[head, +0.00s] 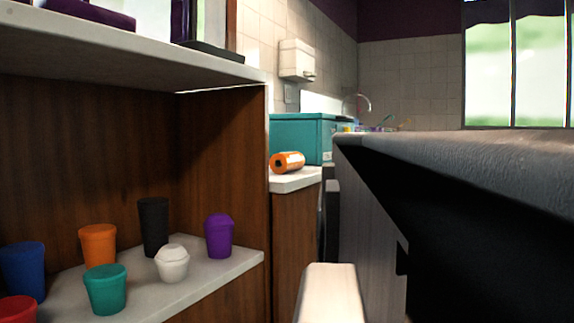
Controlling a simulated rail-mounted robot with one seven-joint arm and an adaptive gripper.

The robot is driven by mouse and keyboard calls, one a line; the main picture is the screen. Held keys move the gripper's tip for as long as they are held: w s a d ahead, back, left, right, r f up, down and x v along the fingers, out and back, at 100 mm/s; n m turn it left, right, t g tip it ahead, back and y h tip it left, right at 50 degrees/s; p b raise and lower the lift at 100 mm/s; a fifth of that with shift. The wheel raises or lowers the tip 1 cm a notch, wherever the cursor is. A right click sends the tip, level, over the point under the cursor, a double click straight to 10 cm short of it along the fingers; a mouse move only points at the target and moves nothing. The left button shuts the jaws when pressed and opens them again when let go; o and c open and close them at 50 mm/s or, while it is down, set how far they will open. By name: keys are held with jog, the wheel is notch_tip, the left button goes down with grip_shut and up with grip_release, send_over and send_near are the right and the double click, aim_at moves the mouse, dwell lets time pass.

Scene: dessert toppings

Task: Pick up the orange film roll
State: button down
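The orange film roll (287,162) lies on its side on a white countertop (296,180) in the middle of the head view. Its end faces left, and a pale label shows on its side. It lies in front of a teal box (301,138), close to the countertop's left side. I cannot make out my gripper in this view, so its place relative to the roll cannot be told.
At left, a wooden shelf unit (222,140) holds several coloured cups, including a purple one (219,236). A large dark shape (470,230) fills the right foreground. A pale block (332,292) stands at bottom centre.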

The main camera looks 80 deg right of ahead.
jog(key=c, duration=2.5)
grip_release()
jog(key=o, duration=2.3)
jog(key=shift+c, duration=0.2)
